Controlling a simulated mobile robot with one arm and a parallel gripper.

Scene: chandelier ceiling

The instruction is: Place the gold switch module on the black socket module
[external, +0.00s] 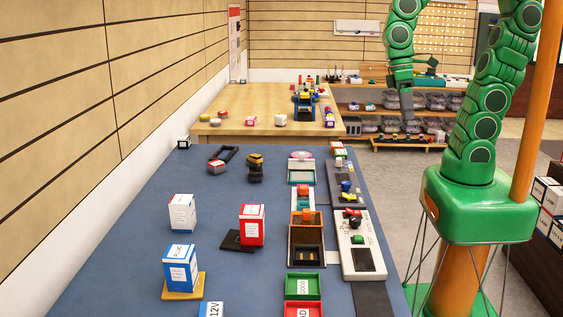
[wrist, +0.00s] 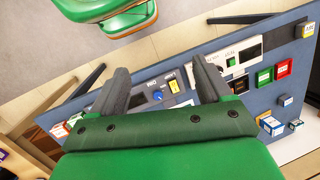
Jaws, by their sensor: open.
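My gripper (external: 407,118) hangs off the right side of the blue table, apart from everything on it. In the wrist view its two dark fingers (wrist: 160,84) are spread, with nothing held. A black-and-gold block (external: 255,167), possibly the gold switch module, stands towards the back of the table. A small yellow piece (wrist: 174,86) shows beyond the fingers in the wrist view. I cannot tell which piece is the black socket module. A flat black open frame (external: 224,155) lies left of the black-and-gold block, with a small red-topped piece beside it.
The blue table (external: 130,240) has clear room at left. White boxes (external: 182,213) with red or blue trim stand on it. A brown-framed box (external: 306,250), a white panel (external: 358,225) and green and red trays line the right side. A wooden table (external: 250,122) stands behind.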

